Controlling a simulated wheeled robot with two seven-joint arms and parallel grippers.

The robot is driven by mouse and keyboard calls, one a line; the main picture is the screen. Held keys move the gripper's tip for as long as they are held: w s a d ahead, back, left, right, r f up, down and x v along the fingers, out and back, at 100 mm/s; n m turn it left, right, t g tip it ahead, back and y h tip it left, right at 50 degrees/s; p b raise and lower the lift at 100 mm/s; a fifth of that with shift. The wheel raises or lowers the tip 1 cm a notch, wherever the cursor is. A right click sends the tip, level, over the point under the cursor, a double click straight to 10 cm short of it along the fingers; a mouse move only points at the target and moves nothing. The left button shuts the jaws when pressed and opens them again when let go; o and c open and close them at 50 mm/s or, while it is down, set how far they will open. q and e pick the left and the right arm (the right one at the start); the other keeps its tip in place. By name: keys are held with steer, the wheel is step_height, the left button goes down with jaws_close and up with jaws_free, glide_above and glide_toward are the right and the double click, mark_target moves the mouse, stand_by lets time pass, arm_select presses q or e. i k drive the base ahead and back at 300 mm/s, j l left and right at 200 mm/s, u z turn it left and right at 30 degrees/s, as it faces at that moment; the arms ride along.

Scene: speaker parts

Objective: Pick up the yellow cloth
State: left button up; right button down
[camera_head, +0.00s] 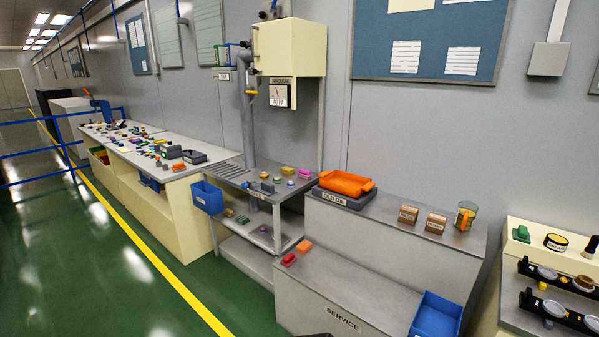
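I cannot surely pick out a yellow cloth. An orange folded-looking item (304,246) and a red item (288,259) lie on the low grey service bench (345,290). Neither of my grippers is in view. A small dark shape at the bottom edge is too cut off to identify.
An orange tray (346,183) sits on a dark container on the raised bench, with two brown boxes (408,214) and a jar (465,215) to its right. A blue bin (436,315) stands at the front right. Green floor (130,270) is clear at left.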

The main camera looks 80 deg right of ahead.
mark_target(286, 170)
steer(key=i+l+z, duration=0.1)
steer(key=z, duration=3.7)
